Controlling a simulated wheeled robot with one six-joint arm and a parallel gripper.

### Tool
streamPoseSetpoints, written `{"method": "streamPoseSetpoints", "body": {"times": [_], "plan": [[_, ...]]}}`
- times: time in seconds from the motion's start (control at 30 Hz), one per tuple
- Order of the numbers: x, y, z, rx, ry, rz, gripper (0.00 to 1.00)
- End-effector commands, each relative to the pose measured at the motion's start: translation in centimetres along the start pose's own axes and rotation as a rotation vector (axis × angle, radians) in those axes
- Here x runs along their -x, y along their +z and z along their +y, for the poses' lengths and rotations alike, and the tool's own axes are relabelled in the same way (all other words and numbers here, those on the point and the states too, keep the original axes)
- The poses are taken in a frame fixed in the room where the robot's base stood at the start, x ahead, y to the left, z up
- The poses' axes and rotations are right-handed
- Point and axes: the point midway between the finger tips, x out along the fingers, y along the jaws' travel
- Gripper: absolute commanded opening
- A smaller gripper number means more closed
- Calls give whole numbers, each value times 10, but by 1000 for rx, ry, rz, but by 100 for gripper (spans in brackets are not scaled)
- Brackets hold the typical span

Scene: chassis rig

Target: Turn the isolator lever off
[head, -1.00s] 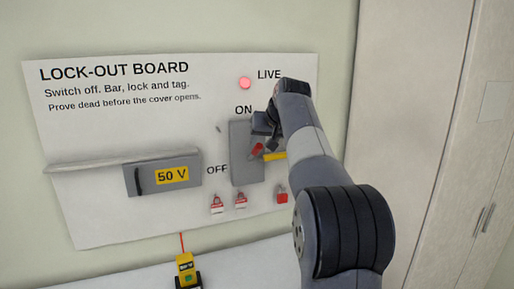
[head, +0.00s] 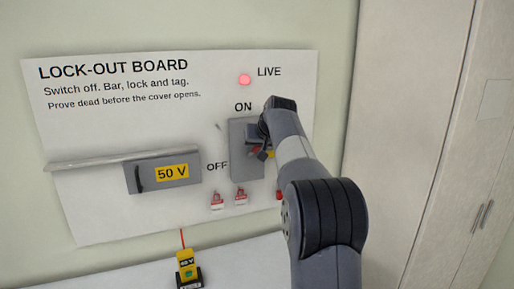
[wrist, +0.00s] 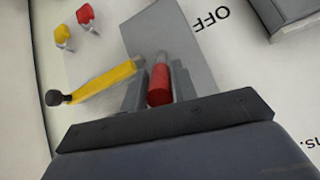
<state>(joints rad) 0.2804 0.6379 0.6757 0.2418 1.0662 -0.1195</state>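The isolator is a grey box (head: 239,165) on the white lock-out board, with ON printed above it and OFF at its left. Its lever has a red grip (wrist: 159,86) on a grey stem, seen in the wrist view. My gripper (wrist: 158,80) has one finger on each side of the red grip, with no clear gap, so it looks shut on it. In the head view my gripper (head: 262,146) is in front of the box and hides most of the lever. The LIVE lamp (head: 245,79) glows red.
A yellow bar (wrist: 104,80) with a black knob is close beside my fingers. A 50 V cover (head: 150,183) is at left under a ledge (head: 90,164). A yellow tester (head: 187,266) stands below.

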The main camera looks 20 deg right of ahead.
Motion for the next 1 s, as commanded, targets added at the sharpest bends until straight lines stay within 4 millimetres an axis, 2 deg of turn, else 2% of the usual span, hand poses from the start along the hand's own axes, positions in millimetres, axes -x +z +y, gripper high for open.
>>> {"method": "streamPoseSetpoints", "body": {"times": [0.07, 0.3, 0.67, 1.0], "plan": [[0, 0, 0, 0, 0, 0, 20], [0, 0, 0, 0, 0, 0, 1], [0, 0, 0, 0, 0, 1, 0], [-5, 10, 2, 2, -13, 62, 0]]}}
